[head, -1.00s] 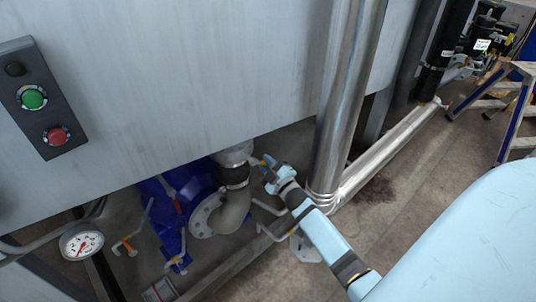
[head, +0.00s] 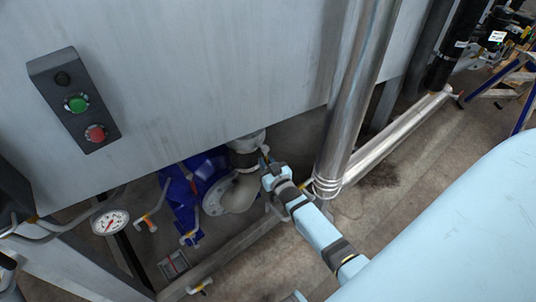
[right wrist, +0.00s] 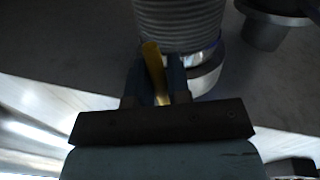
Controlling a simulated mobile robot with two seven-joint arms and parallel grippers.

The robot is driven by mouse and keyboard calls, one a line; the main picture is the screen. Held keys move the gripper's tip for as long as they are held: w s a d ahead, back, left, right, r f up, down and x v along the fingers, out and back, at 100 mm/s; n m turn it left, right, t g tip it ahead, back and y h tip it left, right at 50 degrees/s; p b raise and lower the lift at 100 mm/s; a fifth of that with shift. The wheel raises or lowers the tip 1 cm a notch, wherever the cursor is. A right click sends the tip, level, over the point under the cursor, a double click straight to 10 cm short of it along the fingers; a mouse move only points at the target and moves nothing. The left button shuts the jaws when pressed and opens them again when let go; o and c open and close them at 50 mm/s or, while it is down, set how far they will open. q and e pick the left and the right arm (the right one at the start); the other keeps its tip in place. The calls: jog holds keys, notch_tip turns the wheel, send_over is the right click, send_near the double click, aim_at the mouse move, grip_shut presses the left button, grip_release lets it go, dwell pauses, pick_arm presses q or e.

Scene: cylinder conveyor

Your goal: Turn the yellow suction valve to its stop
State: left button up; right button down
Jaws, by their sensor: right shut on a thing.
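The yellow valve handle (right wrist: 153,68) shows in the right wrist view between the two fingers of my right gripper (right wrist: 158,85), which is shut on it. The handle lies beside a ribbed hose or pipe with a metal collar. In the head view my right gripper (head: 266,160) reaches in from the lower right to the pipe fitting under the grey panel. The handle is mostly hidden there by the gripper. My left gripper is not in view.
A blue pump (head: 200,182) with a grey elbow pipe (head: 240,195) sits left of my gripper. A thick vertical steel pipe (head: 347,110) stands close to its right. A pressure gauge (head: 110,222) and a button box (head: 75,100) are at the left.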

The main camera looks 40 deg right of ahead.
jog(key=shift+a+m, duration=0.25)
jog(key=shift+m, duration=0.05)
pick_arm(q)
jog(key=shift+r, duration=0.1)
pick_arm(e)
jog(key=c, duration=1.1)
grip_release()
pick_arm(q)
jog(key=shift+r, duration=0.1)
pick_arm(e)
jog(key=shift+s, duration=0.1)
jog(key=shift+s+p, duration=0.25)
jog(key=shift+p, duration=0.2)
pick_arm(q)
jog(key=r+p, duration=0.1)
jog(key=p, duration=0.1)
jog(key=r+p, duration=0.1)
jog(key=p, duration=0.2)
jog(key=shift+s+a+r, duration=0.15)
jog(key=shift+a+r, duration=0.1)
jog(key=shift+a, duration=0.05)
pick_arm(e)
jog(key=s, duration=0.4)
jog(key=s+a, duration=0.1)
jog(key=s, duration=0.8)
jog(key=shift+a, duration=0.35)
